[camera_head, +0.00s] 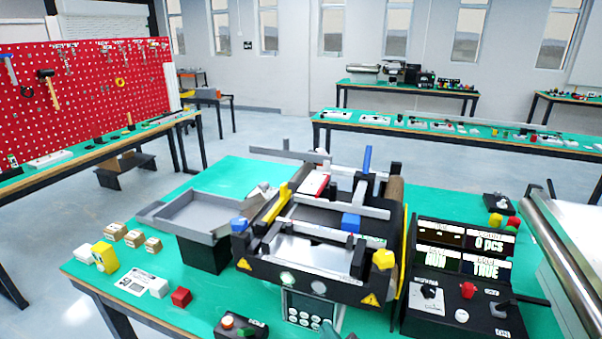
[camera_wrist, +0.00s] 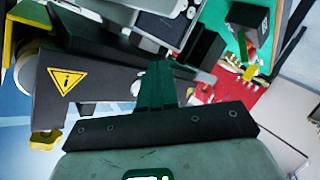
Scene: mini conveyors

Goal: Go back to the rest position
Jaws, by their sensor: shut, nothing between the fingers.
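My gripper (camera_wrist: 157,72) shows in the wrist view as two dark fingers pressed together at the middle, with nothing between them. They point towards the side of the mini conveyor, where a yellow warning label (camera_wrist: 66,83) shows. In the head view the mini conveyor (camera_head: 345,222) stands on a green table. A small greenish piece at the bottom edge, near the grey keypad, may be part of my arm; the fingers cannot be made out there.
A grey tray (camera_head: 190,217) stands left of the conveyor. Small cardboard boxes (camera_head: 134,238) and a red cube (camera_head: 181,296) lie on the green table (camera_head: 85,272). A black control panel (camera_head: 462,272) stands to the right. A metal roller conveyor (camera_head: 570,250) is at the right edge.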

